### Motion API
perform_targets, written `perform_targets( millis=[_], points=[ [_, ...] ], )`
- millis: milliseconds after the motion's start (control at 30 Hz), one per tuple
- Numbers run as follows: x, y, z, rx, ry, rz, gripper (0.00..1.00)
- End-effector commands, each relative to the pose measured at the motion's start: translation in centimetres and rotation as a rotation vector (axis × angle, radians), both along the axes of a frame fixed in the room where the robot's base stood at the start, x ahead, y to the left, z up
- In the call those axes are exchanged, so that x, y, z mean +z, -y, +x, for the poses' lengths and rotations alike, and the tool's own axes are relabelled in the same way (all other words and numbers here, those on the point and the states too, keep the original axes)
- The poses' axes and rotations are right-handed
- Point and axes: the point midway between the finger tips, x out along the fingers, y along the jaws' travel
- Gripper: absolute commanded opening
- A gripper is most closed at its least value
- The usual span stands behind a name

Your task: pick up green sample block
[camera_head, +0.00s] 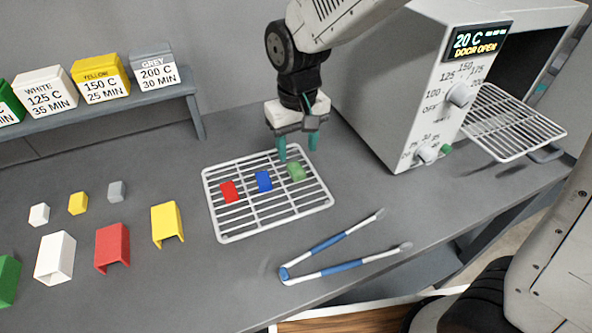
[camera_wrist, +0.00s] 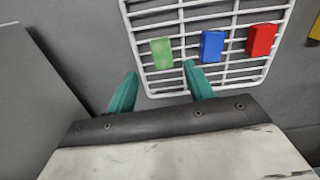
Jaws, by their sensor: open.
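The green sample block (camera_head: 297,172) lies on the right part of a white wire rack (camera_head: 233,237) on the grey table. It also shows in the wrist view (camera_wrist: 162,53), ahead of and between the lines of my two fingers. My gripper (camera_head: 297,148) is above the rack's back edge, just behind the green block, with teal fingers apart and nothing between them. In the wrist view, my gripper (camera_wrist: 160,85) is open and does not touch the block. A blue block (camera_head: 264,181) and a red block (camera_head: 230,192) lie in a row beside the green one.
A white oven (camera_head: 425,80) with its door open and a rack (camera_head: 510,122) out stands at right. Blue-white tongs (camera_head: 335,246) lie in front. Small blocks and coloured channel pieces (camera_head: 112,248) stand at left. Labelled boxes (camera_head: 101,84) sit on a shelf behind.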

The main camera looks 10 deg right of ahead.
Motion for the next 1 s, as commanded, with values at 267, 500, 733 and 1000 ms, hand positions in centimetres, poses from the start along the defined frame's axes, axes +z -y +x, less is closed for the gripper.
perform_targets(
  millis=[267,500,733,1000],
  points=[
    [-3.9,-0.3,-0.4,-0.001,-0.002,-0.002,0.53],
    [-5.5,-0.3,-0.3,-0.001,0.000,0.000,0.53],
    [-5.4,-0.3,-0.3,-0.001,0.000,0.000,0.33],
    [-5.4,-0.3,-0.3,-0.001,0.001,0.000,0.03]
  ],
)
